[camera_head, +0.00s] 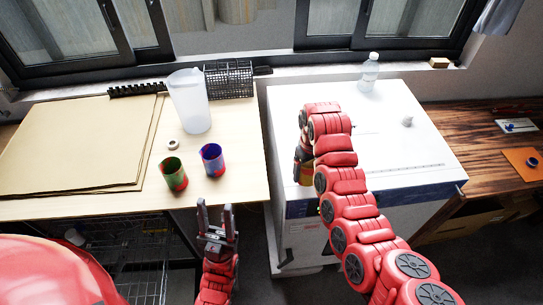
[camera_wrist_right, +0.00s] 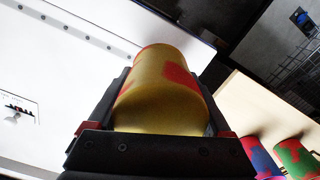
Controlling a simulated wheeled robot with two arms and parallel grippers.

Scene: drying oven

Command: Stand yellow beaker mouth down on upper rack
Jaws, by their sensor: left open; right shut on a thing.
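The yellow beaker (camera_wrist_right: 150,100), with red patches, is between the fingers of my right gripper (camera_wrist_right: 160,95) in the right wrist view. The gripper is shut on its sides. In the head view this gripper is beside the left edge of the white oven (camera_head: 400,150), near its top, and mostly hides the beaker. My left gripper (camera_head: 215,212) is open and empty, in front of the light table's front edge. The oven's front is seen steeply from above, with a handle low on its left. I cannot see a rack inside it.
A green-red beaker (camera_head: 173,174) and a blue-red beaker (camera_head: 213,160) stand on the light table. A large translucent jug (camera_head: 188,100) and a black wire basket (camera_head: 229,80) are behind them. A clear bottle (camera_head: 368,73) stands on the oven top.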

